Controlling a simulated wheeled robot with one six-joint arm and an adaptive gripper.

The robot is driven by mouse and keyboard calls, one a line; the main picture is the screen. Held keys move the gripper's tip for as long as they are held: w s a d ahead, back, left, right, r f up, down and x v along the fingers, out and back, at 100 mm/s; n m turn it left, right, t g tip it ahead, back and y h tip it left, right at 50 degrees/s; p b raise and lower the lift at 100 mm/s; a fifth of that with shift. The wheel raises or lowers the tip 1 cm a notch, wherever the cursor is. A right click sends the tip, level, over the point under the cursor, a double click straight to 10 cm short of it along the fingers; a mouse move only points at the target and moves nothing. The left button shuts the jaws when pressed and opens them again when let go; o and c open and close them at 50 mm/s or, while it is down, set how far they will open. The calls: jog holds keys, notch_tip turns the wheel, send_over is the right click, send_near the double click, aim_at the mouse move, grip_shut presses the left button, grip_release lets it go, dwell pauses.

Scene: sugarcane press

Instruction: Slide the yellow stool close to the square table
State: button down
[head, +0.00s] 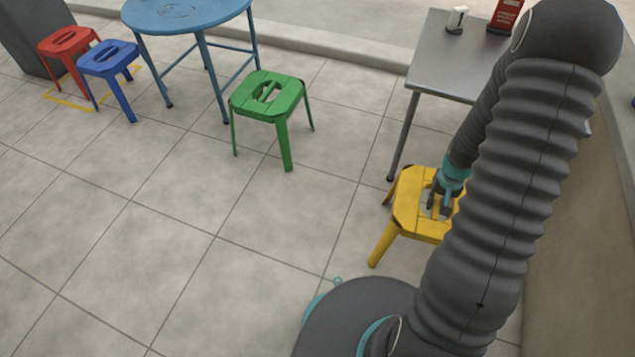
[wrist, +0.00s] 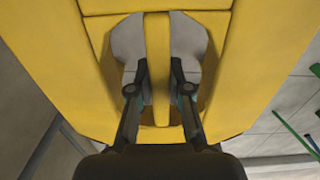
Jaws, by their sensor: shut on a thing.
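The yellow stool (head: 408,222) stands upright on the tiled floor, right of centre in the head view and partly hidden by my arm. The square table (head: 442,70) is grey with metal legs and stands just behind the stool. My gripper (head: 438,200) is at the middle of the stool's seat. In the wrist view, the yellow seat (wrist: 105,22) fills most of the picture. My gripper (wrist: 158,85) has its fingers in the two seat openings, shut on the bar between them.
A green stool (head: 267,97) stands left of the square table. A blue round table (head: 185,14), a blue stool (head: 108,62) and a red stool (head: 68,42) are at the upper left. A white holder (head: 456,19) and a red sign (head: 504,16) are on the square table.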

jog(key=shift+s+d, duration=0.2)
jog(key=shift+d, duration=0.4)
jog(key=shift+s+d, duration=0.3)
jog(key=shift+d, duration=0.6)
jog(key=shift+s+d, duration=0.3)
jog(key=shift+d, duration=0.65)
jog(key=shift+s+d, duration=0.3)
jog(key=shift+d, duration=0.6)
jog(key=c, duration=1.1)
grip_release()
jog(key=shift+r, duration=0.15)
jog(key=shift+r+p, duration=3.1)
jog(key=shift+r, duration=1.8)
